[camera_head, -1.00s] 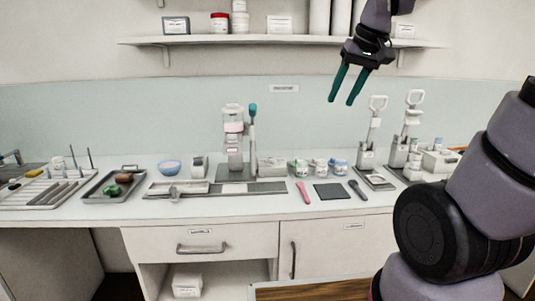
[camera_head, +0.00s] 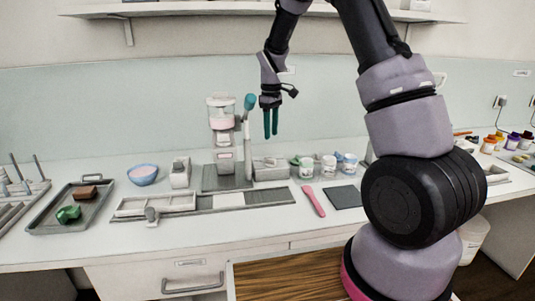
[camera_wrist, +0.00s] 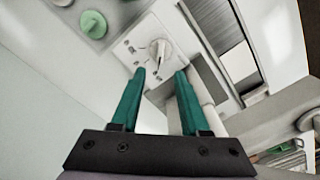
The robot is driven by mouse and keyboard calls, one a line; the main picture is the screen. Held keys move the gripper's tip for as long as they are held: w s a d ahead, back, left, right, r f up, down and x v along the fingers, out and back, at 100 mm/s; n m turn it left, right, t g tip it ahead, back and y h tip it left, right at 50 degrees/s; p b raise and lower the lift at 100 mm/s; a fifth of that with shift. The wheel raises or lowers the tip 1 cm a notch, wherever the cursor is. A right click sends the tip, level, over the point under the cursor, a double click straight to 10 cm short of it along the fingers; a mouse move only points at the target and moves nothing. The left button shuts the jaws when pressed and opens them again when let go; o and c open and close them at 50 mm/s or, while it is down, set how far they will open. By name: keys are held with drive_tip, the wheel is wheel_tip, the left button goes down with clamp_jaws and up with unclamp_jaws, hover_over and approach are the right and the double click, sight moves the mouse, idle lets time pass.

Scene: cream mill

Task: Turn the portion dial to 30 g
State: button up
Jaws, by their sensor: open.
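The portion dial (camera_wrist: 159,48) is a pale round knob with a raised grip on a white panel (camera_wrist: 128,48) with small marks around it. I cannot read its setting. In the head view a low pale box (camera_head: 270,171) right of the mill (camera_head: 222,135) seems to be this dial unit; its knob is too small to make out there. My gripper (camera_head: 271,134) points down above the box, apart from it. In the wrist view its teal fingers (camera_wrist: 160,74) are spread and empty, with the dial just beyond the tips.
Small jars (camera_head: 328,166) stand right of the box; one with a green lid (camera_wrist: 93,24) shows in the wrist view. The mill's tall column and teal-topped lever (camera_head: 249,103) rise close on the left. A pink spatula (camera_head: 313,201) and a dark mat (camera_head: 343,196) lie in front.

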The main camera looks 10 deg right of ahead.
sight(271, 159)
wheel_tip(271, 159, down, 10)
drive_tip(key=shift+s+f, duration=0.1)
idle(0.4)
clamp_jaws()
